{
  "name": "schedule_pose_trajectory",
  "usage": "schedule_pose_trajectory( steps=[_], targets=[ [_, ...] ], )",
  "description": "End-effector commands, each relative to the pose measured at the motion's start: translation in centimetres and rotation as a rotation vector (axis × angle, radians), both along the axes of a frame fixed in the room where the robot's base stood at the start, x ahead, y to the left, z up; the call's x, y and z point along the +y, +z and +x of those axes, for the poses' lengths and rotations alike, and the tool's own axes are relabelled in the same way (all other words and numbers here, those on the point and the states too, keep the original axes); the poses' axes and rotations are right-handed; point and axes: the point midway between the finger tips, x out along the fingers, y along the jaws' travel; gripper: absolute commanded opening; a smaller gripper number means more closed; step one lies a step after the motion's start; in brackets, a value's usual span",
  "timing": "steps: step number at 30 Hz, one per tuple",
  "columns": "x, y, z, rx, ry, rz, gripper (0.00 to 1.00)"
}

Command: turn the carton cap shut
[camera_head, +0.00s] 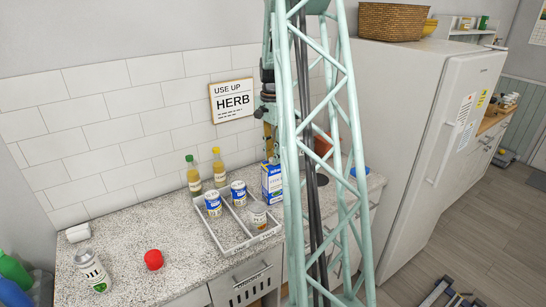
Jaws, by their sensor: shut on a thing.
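A blue and white carton (271,184) stands upright on the speckled counter, just behind the right part of the white tray. My gripper (271,152) points down at the top of the carton, with its fingers closed at the cap. The cap itself is hidden by the fingers and too small to make out, so its turn cannot be told. My teal lattice column covers the right side of the gripper and passes close to the carton's right edge.
A white divided tray (225,238) holds several cans. The counter's front left is mostly clear.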

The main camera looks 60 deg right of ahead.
Motion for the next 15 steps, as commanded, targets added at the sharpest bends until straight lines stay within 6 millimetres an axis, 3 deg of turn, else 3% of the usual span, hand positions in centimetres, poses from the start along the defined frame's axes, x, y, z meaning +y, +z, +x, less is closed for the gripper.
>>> schedule_pose_trajectory(
  steps=[10,11,15],
  targets=[
    [-0.01,0.03,0.01,0.0,-0.003,0.0,0.08],
    [-0.01,0.03,0.01,0.0,-0.003,0.0,0.2],
    [-0.01,0.02,0.0,0.0,-0.002,0.0,0.33]
  ],
)
